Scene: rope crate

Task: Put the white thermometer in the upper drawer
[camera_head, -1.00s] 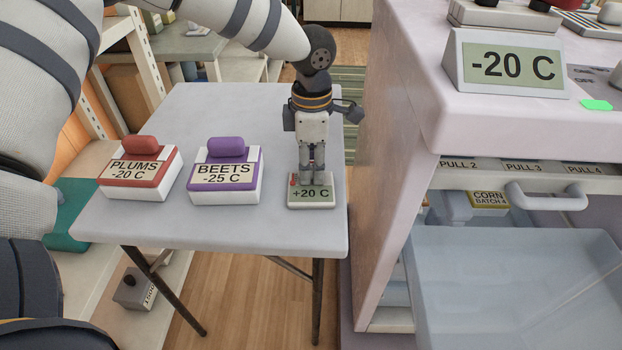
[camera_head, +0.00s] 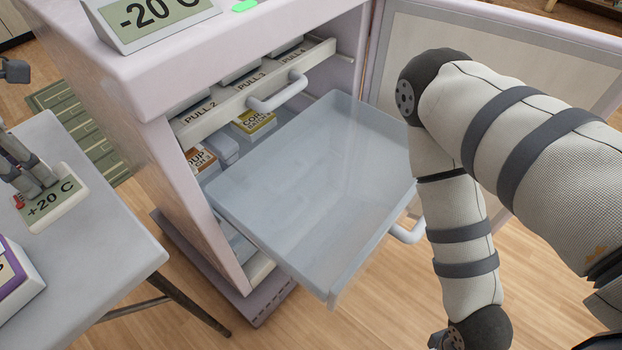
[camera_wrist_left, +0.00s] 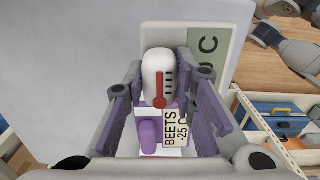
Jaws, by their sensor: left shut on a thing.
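The white thermometer (camera_head: 69,200) with a green "+20 C" display lies on the grey table at the left of the head view. My left gripper (camera_head: 38,190) is shut on its white grip, which bears a red thermometer mark (camera_wrist_left: 158,85) in the left wrist view. I cannot tell whether it is lifted. A clear drawer (camera_head: 310,185) is pulled out of the freezer and looks empty.
The freezer (camera_head: 145,75) has a "-20 C" display (camera_head: 150,15) on top and an open door (camera_head: 480,60) at the right. The purple beets box (camera_head: 15,275) sits on the grey table (camera_head: 110,250). Corn (camera_head: 253,121) and soup (camera_head: 200,158) packs lie behind the clear drawer.

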